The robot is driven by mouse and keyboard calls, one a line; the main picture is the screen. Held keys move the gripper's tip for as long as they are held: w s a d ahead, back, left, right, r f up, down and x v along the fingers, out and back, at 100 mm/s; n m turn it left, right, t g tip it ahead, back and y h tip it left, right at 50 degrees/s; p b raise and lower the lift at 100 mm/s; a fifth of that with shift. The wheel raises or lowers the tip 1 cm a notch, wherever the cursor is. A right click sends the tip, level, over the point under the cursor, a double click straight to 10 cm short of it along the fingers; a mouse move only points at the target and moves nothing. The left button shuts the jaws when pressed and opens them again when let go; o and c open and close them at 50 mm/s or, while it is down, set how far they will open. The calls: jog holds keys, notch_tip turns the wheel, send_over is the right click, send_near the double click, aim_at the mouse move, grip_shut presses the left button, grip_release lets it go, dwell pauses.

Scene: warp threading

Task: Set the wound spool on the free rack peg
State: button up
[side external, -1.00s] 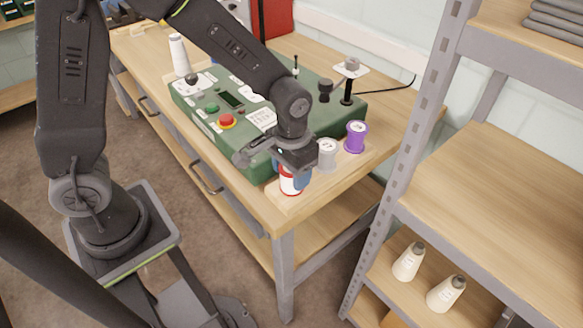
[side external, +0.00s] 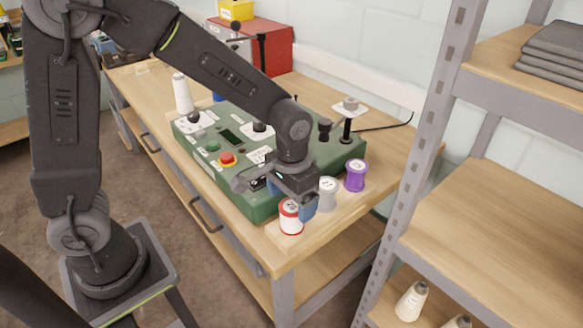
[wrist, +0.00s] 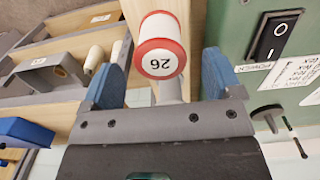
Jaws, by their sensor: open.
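A red and white spool (side external: 290,218) stands upright at the near end of a low wooden rack (side external: 287,241) on the bench corner. My gripper (side external: 296,202) is open, just above and behind this spool. In the wrist view the spool's white end (wrist: 160,62), marked 26, lies between and beyond the blue fingers, with gaps on both sides. A grey spool (side external: 328,194) and a purple spool (side external: 355,176) stand in the same row. Any peg under the red spool is hidden.
A green control box (side external: 225,165) with knobs and a red button stands left of the row. A white thread cone (side external: 182,93) stands behind it. A metal shelf post (side external: 420,150) rises at right.

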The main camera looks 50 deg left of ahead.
notch_tip(320, 180, up, 10)
jog(key=s+a+r+t, duration=0.2)
jog(key=s+a, duration=0.1)
jog(key=s, duration=0.3)
jog(key=s+a+r+t, duration=0.2)
jog(key=s+a+t, duration=0.1)
jog(key=s, duration=0.4)
jog(key=shift+a+r+t, duration=0.25)
jog(key=shift+a+t, duration=0.05)
jog(key=shift+a, duration=0.4)
